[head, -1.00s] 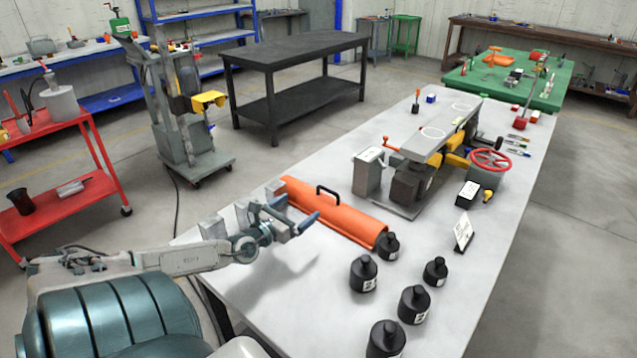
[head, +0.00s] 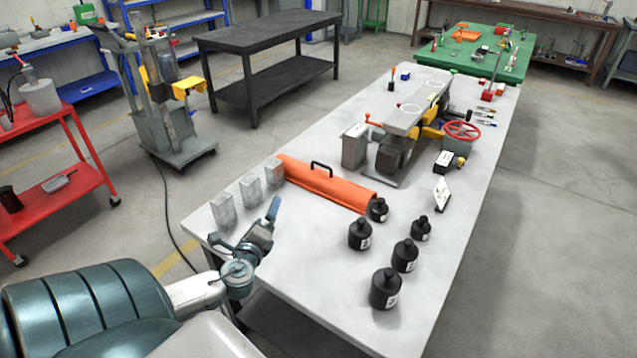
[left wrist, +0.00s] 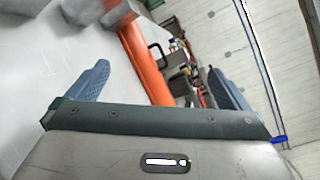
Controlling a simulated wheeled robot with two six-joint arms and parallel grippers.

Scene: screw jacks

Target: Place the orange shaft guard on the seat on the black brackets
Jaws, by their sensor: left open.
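The orange shaft guard (head: 325,186), a long trough-like cover with a black handle (head: 320,166) on top, lies on the pale table. It also shows in the left wrist view (left wrist: 143,62) between and beyond my fingers. My left gripper (head: 255,232) is open and empty, near the table's left front edge, in front of the guard and apart from it. Its two blue fingers show spread in the left wrist view (left wrist: 160,88). The grey machine (head: 408,112) with a dark motor stands farther back on the table. I cannot make out the black brackets or their seat. My right gripper is not in view.
Three grey blocks (head: 249,190) stand left of the guard. Several black bottles (head: 386,288) stand to its right and in front. A white sign (head: 441,193) and a red handwheel (head: 462,130) are farther right.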

